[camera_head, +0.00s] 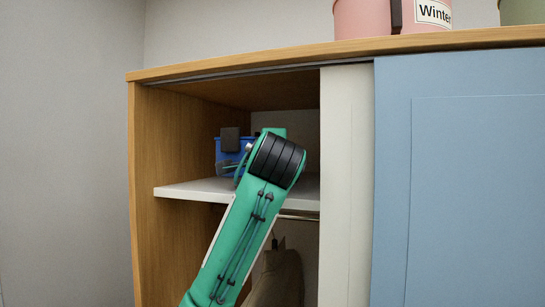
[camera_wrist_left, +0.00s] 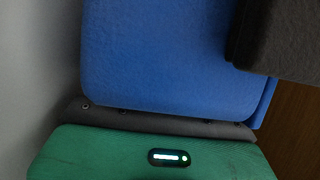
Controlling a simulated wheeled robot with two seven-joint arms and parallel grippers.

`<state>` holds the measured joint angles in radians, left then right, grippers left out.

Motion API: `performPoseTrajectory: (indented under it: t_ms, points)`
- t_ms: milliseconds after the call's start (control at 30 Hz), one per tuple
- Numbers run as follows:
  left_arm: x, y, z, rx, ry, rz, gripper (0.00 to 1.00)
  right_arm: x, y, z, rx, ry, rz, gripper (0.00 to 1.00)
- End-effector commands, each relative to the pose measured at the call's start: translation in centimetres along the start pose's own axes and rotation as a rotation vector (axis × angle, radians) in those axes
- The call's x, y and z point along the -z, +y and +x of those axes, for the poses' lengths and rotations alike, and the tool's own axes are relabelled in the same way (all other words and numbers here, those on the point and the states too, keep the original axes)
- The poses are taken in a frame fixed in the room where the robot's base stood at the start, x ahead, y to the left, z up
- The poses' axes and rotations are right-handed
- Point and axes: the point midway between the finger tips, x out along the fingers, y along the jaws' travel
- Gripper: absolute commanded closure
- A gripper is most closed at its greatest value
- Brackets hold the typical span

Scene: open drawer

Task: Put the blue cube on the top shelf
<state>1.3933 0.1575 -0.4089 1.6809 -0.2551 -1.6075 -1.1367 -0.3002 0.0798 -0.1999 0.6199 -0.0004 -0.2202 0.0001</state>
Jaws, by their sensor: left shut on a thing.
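The blue cube (camera_head: 220,152) is inside the open left part of the cabinet, just above or on the white top shelf (camera_head: 190,189). I cannot tell whether its underside touches the shelf. My left gripper (camera_head: 231,148) is shut on the cube, with a dark finger pad against its near side; my green arm hides part of it. In the left wrist view the cube (camera_wrist_left: 170,60) fills the upper middle. One dark finger of the left gripper shows there at the upper right, and the green gripper body lies below. My right gripper is in no view.
The wooden side wall (camera_head: 160,130) stands close left of the cube. A cream panel (camera_head: 345,180) and a blue sliding door (camera_head: 460,180) close off the right. A rail (camera_head: 300,217) and a brown garment (camera_head: 280,280) hang below the shelf. Pink containers (camera_head: 365,18) stand on top.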

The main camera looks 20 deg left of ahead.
Motion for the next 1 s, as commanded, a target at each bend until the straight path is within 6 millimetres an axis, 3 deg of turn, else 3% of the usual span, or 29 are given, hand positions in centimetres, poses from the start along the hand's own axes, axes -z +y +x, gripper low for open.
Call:
performPoseTrajectory:
  t_ms: [900, 933, 1000]
  points:
    - [0.1, 2.6, 0.0, -0.005, 0.001, 0.001, 0.63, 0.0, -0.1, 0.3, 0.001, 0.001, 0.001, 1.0]
    - [0.2, 2.8, 0.0, -0.008, 0.001, 0.002, 0.21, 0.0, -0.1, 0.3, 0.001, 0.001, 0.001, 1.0]
    - [0.2, 2.9, 0.0, -0.009, 0.001, 0.003, 0.18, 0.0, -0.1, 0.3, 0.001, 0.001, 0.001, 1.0]
